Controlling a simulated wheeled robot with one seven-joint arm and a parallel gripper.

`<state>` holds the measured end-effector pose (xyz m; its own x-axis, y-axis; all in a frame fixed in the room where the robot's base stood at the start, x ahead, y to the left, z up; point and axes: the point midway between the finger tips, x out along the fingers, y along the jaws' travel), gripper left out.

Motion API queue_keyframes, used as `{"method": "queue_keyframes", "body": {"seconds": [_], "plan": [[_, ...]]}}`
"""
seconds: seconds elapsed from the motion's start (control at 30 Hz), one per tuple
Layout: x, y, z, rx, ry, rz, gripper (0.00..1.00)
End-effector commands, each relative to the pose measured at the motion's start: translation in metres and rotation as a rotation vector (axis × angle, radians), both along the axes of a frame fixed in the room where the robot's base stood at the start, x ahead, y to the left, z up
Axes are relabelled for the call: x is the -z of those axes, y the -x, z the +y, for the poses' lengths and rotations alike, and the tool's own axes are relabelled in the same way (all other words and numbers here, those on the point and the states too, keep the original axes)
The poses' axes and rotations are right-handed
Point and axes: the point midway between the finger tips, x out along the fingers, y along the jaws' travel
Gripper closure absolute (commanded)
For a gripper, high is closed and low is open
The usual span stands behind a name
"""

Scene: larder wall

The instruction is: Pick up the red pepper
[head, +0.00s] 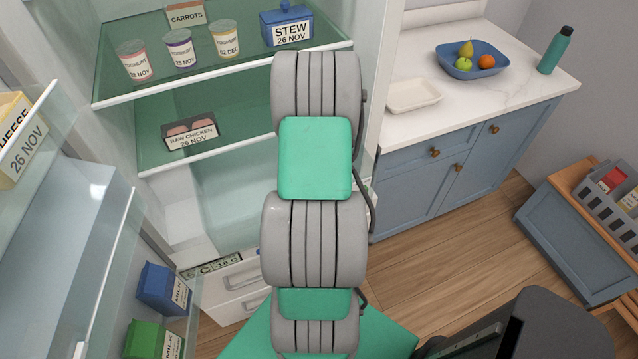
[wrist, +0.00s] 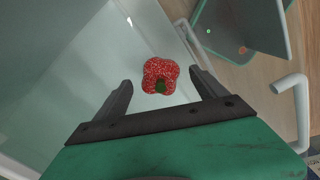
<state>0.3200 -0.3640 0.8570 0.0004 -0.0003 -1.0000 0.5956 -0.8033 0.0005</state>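The red pepper (wrist: 160,74) shows in the wrist view, speckled red with a dark green stem, on a pale surface inside the fridge. My gripper (wrist: 162,87) is open in the wrist view, with one dark finger on each side of the pepper in the picture. A gap shows between the pepper and each finger. I cannot tell how far below the fingertips the pepper is. In the head view my arm hides the pepper and the gripper.
The open fridge has glass shelves with yoghurts (head: 179,48), a blue stew box (head: 287,27) and raw chicken (head: 190,134). Its open door on the left holds cheese (head: 18,140) and cartons (head: 163,289). A counter (head: 470,90) with a fruit bowl (head: 472,62) stands right.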

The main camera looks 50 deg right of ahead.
Motion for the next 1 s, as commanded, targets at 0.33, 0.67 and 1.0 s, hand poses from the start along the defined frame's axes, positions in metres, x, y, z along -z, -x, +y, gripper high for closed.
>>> {"method": "queue_keyframes", "body": {"seconds": [0.33,0.67,1.0], "plan": [[-0.0003,-0.0001,0.0002,0.000,0.000,0.000,0.46],[-0.0005,-0.0002,0.0001,0.000,0.000,0.000,0.73],[-0.0009,-0.0003,-0.0001,0.000,0.001,-0.001,0.91]]}}
